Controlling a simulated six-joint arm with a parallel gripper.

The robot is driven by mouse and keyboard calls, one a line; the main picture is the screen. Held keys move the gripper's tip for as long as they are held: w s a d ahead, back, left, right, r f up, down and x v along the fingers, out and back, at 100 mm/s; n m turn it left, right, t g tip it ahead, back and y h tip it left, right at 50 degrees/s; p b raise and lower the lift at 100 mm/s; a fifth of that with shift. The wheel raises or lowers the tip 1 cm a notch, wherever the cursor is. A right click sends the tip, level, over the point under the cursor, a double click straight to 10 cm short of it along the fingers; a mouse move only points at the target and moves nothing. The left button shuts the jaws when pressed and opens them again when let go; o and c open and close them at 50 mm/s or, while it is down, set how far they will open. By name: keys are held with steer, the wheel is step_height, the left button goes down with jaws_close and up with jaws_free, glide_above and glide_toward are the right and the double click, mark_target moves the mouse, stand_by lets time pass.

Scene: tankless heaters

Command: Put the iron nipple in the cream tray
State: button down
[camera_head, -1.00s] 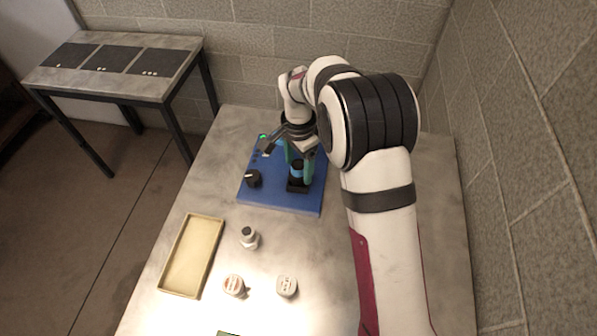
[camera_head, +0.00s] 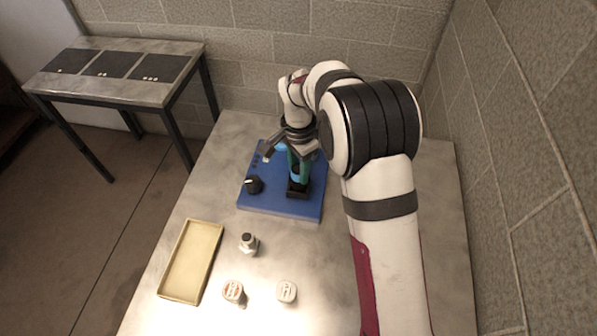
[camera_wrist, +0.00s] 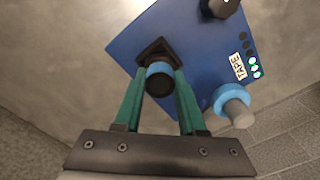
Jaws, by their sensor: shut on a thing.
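My gripper (camera_wrist: 159,88) has green fingers, which lie on both sides of a black cylinder with a blue band (camera_wrist: 160,77). They are shut on it. The cylinder stands in or just above a black holder (camera_head: 297,192) on the blue board (camera_head: 275,205); whether it is clear of the holder I cannot tell. A grey fitting with a dark top (camera_head: 249,243), perhaps the iron nipple, stands on the table right of the cream tray (camera_head: 163,292). The tray is empty.
Two pale round parts with reddish marks (camera_head: 233,291) (camera_head: 286,291) sit at the front. The board carries a black knob (camera_head: 254,184), a blue-collared grey post (camera_wrist: 232,103) and a TAPE label (camera_wrist: 237,66) beside green lights. Table between board and tray is clear.

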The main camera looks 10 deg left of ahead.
steer(key=r, duration=0.4)
steer(key=shift+d+r, duration=0.1)
steer(key=shift+d, duration=0.3)
steer(key=s+d+r, duration=0.1)
steer(key=d+r, duration=0.5)
steer(key=d, duration=0.5)
steer(key=n, duration=1.3)
glide_above(193, 260)
step_height(193, 260, down, 10)
step_height(193, 260, down, 4)
steer(key=shift+s+r, duration=0.1)
steer(key=shift+r, duration=0.05)
steer(key=shift+f, duration=0.2)
